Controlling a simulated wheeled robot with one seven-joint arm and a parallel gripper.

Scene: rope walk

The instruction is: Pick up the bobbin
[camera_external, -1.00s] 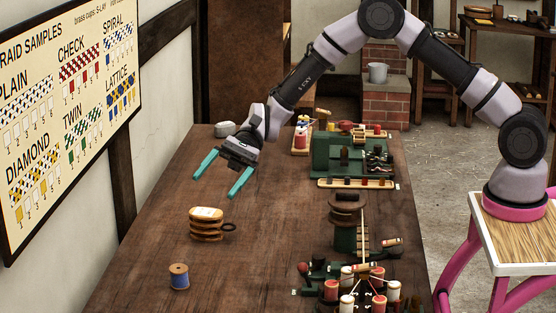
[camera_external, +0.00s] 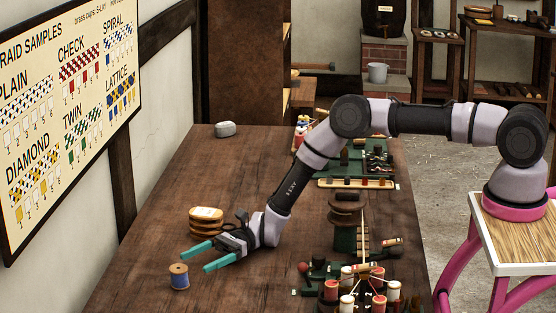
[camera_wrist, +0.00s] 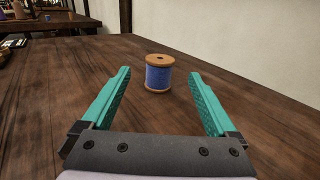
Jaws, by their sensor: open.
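The bobbin (camera_external: 179,277) is a wooden spool wound with blue thread. It stands upright on the brown table near its left front side. In the wrist view the bobbin (camera_wrist: 159,74) stands just beyond the fingertips, roughly centred between them. My gripper (camera_external: 194,257) is open and empty, low over the table to the right of the bobbin, with its teal fingers pointing towards it. In the wrist view my gripper (camera_wrist: 159,75) shows both fingers spread apart, with bare table between them.
A stack of round wooden pieces (camera_external: 206,217) stands just behind my gripper. A green braiding stand with several red and white bobbins (camera_external: 352,287) is at the front right. A grey lump (camera_external: 225,129) lies at the far left. The table around the blue bobbin is clear.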

